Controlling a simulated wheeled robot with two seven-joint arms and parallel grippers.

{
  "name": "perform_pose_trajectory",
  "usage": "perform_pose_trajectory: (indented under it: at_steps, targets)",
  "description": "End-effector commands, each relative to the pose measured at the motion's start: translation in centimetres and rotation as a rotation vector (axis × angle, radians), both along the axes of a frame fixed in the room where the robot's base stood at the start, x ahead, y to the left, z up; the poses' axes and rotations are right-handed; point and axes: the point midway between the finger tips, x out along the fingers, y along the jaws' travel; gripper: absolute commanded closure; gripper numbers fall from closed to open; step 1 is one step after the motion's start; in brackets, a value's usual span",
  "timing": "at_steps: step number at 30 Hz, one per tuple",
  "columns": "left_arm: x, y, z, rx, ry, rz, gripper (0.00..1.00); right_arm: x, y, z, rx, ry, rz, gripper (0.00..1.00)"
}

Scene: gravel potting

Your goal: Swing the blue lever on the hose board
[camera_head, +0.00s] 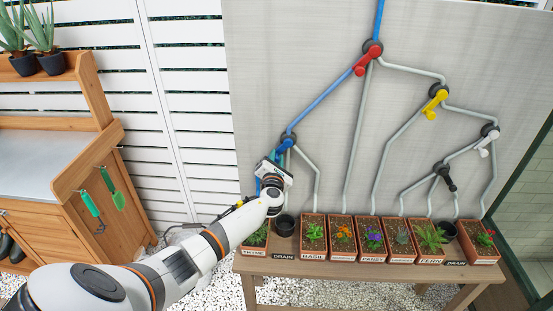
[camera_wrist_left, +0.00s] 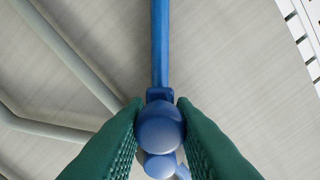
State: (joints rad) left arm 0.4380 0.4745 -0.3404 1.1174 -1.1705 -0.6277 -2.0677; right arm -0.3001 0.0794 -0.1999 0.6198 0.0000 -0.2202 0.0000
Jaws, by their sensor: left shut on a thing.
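The hose board (camera_head: 320,60) is a pale upright panel with branching pipes. The blue lever (camera_head: 286,144) sits at the left junction, partly hidden by my left gripper (camera_head: 278,160). In the left wrist view, the round blue end of the lever (camera_wrist_left: 160,126) is between the green pads of my left gripper (camera_wrist_left: 159,128), which is shut on it. A blue pipe (camera_wrist_left: 160,45) runs up beyond the lever. My right gripper is not in view.
Red (camera_head: 367,60), yellow (camera_head: 434,102), white (camera_head: 487,144) and black (camera_head: 446,178) levers are on other junctions. A wooden bench (camera_head: 350,262) below holds several labelled plant pots and dark drain cups. A wooden potting table (camera_head: 60,190) stands at left.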

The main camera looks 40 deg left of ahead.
Motion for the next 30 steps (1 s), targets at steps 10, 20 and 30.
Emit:
perform_pose_trajectory:
  at_steps: [10, 20, 30]
  targets:
    - [0.0, 0.0, 0.0, -0.001, 0.001, 0.0, 0.57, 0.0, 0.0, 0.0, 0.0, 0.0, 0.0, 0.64]
    - [-1.4, -0.9, -0.1, -0.001, 0.001, -0.003, 0.57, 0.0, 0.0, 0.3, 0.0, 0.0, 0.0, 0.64]
    - [-6.9, -4.2, -0.2, -0.001, 0.002, -0.004, 0.57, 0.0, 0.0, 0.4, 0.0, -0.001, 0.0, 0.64]
